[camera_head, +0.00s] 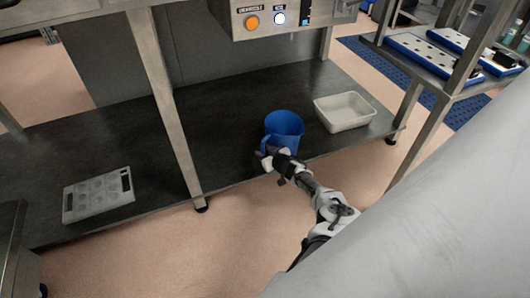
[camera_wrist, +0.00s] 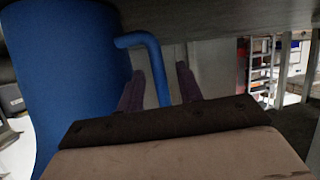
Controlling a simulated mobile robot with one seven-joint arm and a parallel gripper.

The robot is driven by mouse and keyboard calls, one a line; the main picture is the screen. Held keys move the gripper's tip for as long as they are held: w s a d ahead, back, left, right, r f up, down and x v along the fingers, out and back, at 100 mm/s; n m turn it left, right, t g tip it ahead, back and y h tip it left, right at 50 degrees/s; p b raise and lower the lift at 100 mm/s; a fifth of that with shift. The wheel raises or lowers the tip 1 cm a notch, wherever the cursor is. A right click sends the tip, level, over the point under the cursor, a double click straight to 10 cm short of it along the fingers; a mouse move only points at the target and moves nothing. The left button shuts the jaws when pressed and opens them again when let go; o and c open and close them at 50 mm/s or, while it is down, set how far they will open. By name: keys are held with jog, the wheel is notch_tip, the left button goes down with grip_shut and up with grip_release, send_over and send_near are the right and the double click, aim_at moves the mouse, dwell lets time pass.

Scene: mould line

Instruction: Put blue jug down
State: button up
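The blue jug (camera_head: 284,128) appears upright on the dark lower shelf (camera_head: 235,130), near its front edge, in the head view. Its handle faces my gripper. My gripper (camera_head: 262,154) reaches in from the front at the jug's near left side. In the wrist view the jug (camera_wrist: 65,75) fills the left, and its handle (camera_wrist: 156,68) runs between the two purple fingers of my gripper (camera_wrist: 160,72). The fingers are apart, with a gap visible beside the handle. The jug's base is partly hidden by my gripper in the head view.
A white tub (camera_head: 345,111) stands just right of the jug. A grey mould tray (camera_head: 97,194) lies far left on the shelf. A metal leg (camera_head: 170,105) rises left of the jug. A control box (camera_head: 275,18) hangs above. The shelf between leg and jug is clear.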

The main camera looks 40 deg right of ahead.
jog(key=shift+r, duration=0.1)
jog(key=shift+s+r, duration=0.1)
jog(key=shift+s, duration=0.1)
jog(key=p+v, duration=0.6)
jog(key=v, duration=0.5)
jog(key=shift+s, duration=0.25)
jog(key=shift+r, duration=0.1)
jog(key=shift+c, duration=0.5)
